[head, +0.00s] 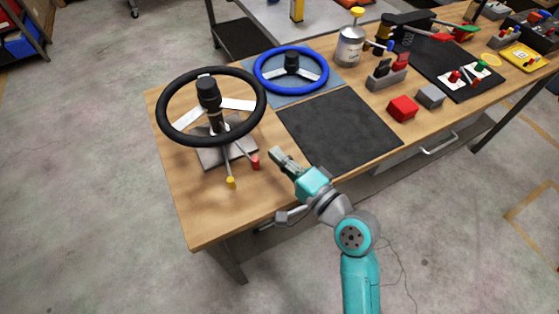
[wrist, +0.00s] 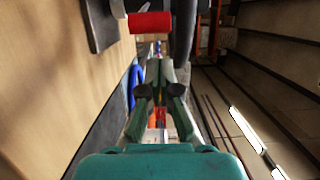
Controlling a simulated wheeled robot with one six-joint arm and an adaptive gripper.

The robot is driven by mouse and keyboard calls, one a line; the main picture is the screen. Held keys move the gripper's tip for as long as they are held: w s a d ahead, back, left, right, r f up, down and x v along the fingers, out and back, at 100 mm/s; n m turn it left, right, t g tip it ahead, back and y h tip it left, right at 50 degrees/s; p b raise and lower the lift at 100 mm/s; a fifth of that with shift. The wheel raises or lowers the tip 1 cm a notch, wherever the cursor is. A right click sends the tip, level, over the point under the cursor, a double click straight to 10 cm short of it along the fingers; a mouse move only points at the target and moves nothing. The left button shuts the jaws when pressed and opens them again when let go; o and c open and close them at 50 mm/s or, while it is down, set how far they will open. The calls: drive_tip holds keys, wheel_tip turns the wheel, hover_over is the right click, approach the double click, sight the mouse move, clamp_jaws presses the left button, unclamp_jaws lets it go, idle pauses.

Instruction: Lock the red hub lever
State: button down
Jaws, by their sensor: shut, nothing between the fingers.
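The black steering wheel (head: 255,112) stands on a grey base plate (head: 210,157) at the left of the workbench. Two thin levers come off its hub column. The red hub lever (head: 255,162) ends in a red grip and points toward the bench's front edge. The yellow-tipped lever (head: 231,183) is to its left. My gripper (head: 277,153) is shut and empty, just right of the red grip and apart from it in the head view. In the wrist view the red grip (wrist: 150,22) lies across the top, beyond my fingertips (wrist: 160,66). The lever's inner end is hidden there.
A blue steering wheel (head: 257,79) lies behind, and a black mat (head: 345,130) is to the right. A red block (head: 403,107), a grey block (head: 431,96) and a metal canister (head: 349,48) stand farther right. The bench front near the levers is clear.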

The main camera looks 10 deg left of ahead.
drive_tip(key=s+d, duration=0.4)
drive_tip(key=s, duration=0.4)
drive_tip(key=shift+s+d, duration=0.2)
drive_tip(key=shift+s, duration=0.15)
idle(0.4)
drive_tip(key=s+d+f+t+h, duration=0.3)
drive_tip(key=s+d+f+h, duration=0.7)
drive_tip(key=d+f, duration=0.3)
drive_tip(key=s+d+r+n+h, duration=0.1)
drive_tip(key=s+d+n, duration=0.2)
drive_tip(key=s, duration=0.5)
drive_tip(key=s+d+r+n+h, duration=0.2)
drive_tip(key=s+d+n, duration=0.1)
drive_tip(key=s+n, duration=0.2)
drive_tip(key=v, duration=0.2)
drive_tip(key=shift+s, duration=0.4)
